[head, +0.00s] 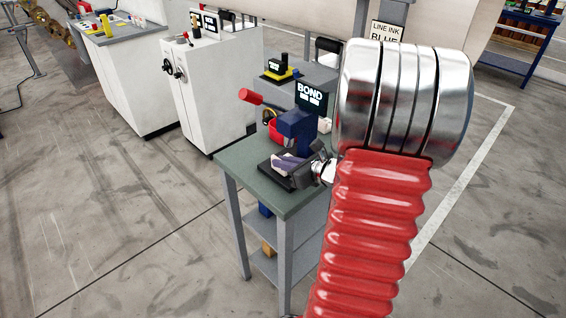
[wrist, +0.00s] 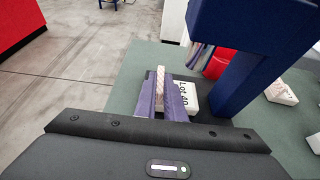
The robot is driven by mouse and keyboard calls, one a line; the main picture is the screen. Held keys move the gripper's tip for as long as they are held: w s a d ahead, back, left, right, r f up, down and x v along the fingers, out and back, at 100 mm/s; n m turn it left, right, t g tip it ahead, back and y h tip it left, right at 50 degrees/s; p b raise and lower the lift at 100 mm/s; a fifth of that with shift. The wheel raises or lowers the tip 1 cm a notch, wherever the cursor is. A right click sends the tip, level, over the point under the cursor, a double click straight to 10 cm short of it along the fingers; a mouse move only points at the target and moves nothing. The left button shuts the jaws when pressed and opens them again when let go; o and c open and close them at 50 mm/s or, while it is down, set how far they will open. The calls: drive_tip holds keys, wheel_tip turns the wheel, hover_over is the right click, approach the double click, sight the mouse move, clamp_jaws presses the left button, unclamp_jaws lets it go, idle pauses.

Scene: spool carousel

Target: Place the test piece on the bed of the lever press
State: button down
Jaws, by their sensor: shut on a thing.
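My gripper (wrist: 160,88) has purple fingers shut on a pale, ribbed test piece (wrist: 160,77), which shows as a narrow strip between them. In the head view my gripper (head: 286,163) is low at the front of the blue lever press (head: 297,128), over or beside its black bed (head: 272,178). I cannot tell whether the piece touches the bed. The press has a raised red-handled lever (head: 250,96). Its blue frame (wrist: 235,60) stands just right of my fingers in the wrist view. My gripper body hides the lower part of that view.
The press stands on a green-topped bench (head: 238,170). A white block with lettering (wrist: 190,98) lies beside my right finger. A red container (wrist: 216,67) is behind the press. Another white block (wrist: 281,92) lies to the right. White cabinets (head: 195,95) stand behind; floor at left is clear.

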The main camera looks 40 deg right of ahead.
drive_tip(key=c, duration=1.8)
unclamp_jaws()
drive_tip(key=shift+f, duration=0.1)
drive_tip(key=shift+c, duration=0.2)
drive_tip(key=v, duration=1.2)
drive_tip(key=shift+r, duration=0.2)
